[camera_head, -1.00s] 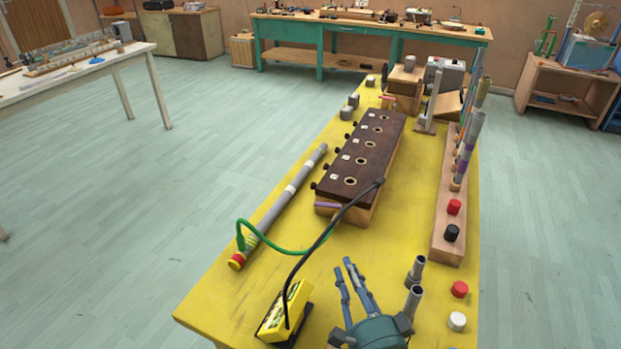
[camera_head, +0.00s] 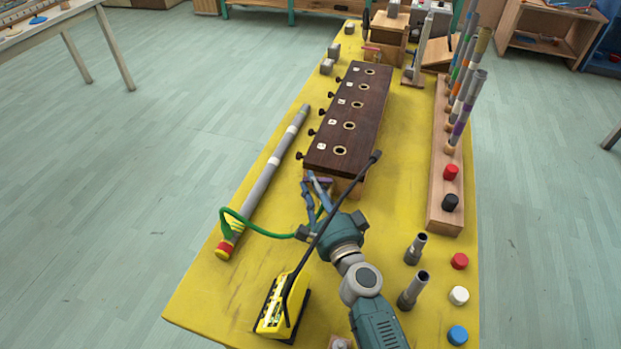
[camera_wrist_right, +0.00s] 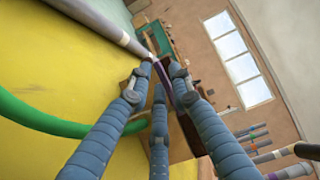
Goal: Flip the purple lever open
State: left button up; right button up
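The purple lever (camera_head: 320,181) is a short thin bar on the near end of a long wooden box (camera_head: 352,120) with a dark top and a row of round holes. My right gripper (camera_head: 311,184) reaches its blue fingers to the lever's left part. In the right wrist view, the purple lever (camera_wrist_right: 163,80) shows between the tips of my right gripper's fingers (camera_wrist_right: 162,68). The fingertips are apart; contact with the lever is not clear. The fingers partly hide the lever. My left gripper is out of view.
A grey tube (camera_head: 268,175) lies left of the box. A wooden rack (camera_head: 443,190) with markers and caps stands right. The yellow table (camera_head: 405,200) is clear between box and rack.

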jog(key=shift+x, duration=0.9)
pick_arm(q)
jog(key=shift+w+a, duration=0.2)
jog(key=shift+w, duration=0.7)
pick_arm(e)
jog(key=shift+c, duration=0.6)
grip_shut()
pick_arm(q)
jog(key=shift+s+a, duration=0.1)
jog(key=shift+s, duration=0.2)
pick_arm(e)
jog(key=shift+d+r+n+y, duration=0.1)
jog(key=shift+n+y, duration=0.2)
jog(key=shift+s+n+g+y, duration=0.3)
jog(key=shift+n+g+y, duration=0.2)
jog(key=shift+y, duration=0.4)
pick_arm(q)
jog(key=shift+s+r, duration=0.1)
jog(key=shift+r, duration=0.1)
